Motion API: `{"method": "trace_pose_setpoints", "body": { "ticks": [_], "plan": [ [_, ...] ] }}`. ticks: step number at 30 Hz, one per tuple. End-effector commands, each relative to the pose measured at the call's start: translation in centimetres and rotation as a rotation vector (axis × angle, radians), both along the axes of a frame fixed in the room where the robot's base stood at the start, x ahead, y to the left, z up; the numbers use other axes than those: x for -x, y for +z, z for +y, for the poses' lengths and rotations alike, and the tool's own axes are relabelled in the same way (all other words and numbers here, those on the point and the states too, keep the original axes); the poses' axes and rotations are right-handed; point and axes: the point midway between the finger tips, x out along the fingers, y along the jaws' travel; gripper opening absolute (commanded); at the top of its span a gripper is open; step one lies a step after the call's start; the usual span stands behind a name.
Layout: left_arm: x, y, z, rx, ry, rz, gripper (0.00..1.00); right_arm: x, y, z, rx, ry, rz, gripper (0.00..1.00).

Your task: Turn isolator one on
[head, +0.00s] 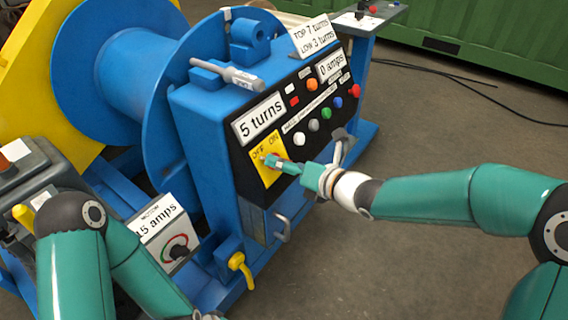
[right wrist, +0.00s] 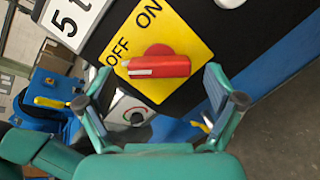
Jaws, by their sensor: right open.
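A yellow switch plate (head: 257,146) marked OFF and ON is on the black front panel of the blue winch housing. In the right wrist view its red rotary knob (right wrist: 158,66) has its white line towards the left, near the word OFF. No isolator number is readable on it. My right gripper (head: 268,160) is in front of this plate and partly hides the knob in the head view. In the right wrist view it is open (right wrist: 156,85), its fingers on either side of the knob with gaps. My left arm comes in at the lower left; its gripper is out of view.
The panel (head: 322,96) also carries several coloured buttons and a "5 turns" display (head: 260,118). A motor box (head: 160,232) reading 15 amps and a yellow handle (head: 240,265) are below. Open floor (head: 400,265) lies to the right, with black cables (head: 440,72) farther back.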

Motion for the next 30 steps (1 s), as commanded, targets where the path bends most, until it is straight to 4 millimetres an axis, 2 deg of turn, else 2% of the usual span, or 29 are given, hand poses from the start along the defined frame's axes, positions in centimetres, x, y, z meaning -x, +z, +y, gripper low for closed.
{"method": "trace_pose_setpoints", "body": {
  "ticks": [6,15,26,27,30],
  "plan": [
    [0.00,-0.09,0.00,0.000,0.000,0.000,0.40,-1.12,-0.49,1.11,0.000,0.000,0.000,0.93],
    [0.00,-0.09,0.00,0.000,0.000,0.000,0.40,-1.22,-0.52,1.17,0.000,-0.001,0.000,0.93],
    [0.00,-0.09,0.00,0.000,0.000,0.000,0.40,-1.21,-0.53,1.10,0.000,-0.002,0.001,0.33],
    [-0.01,-0.10,0.02,0.000,0.001,0.000,0.40,-1.23,-0.54,0.62,0.001,-0.003,0.000,0.33],
    [0.00,-0.14,0.00,0.000,0.000,0.000,0.40,-1.23,-0.58,0.88,-0.001,-0.006,0.004,0.33]
  ]
}}
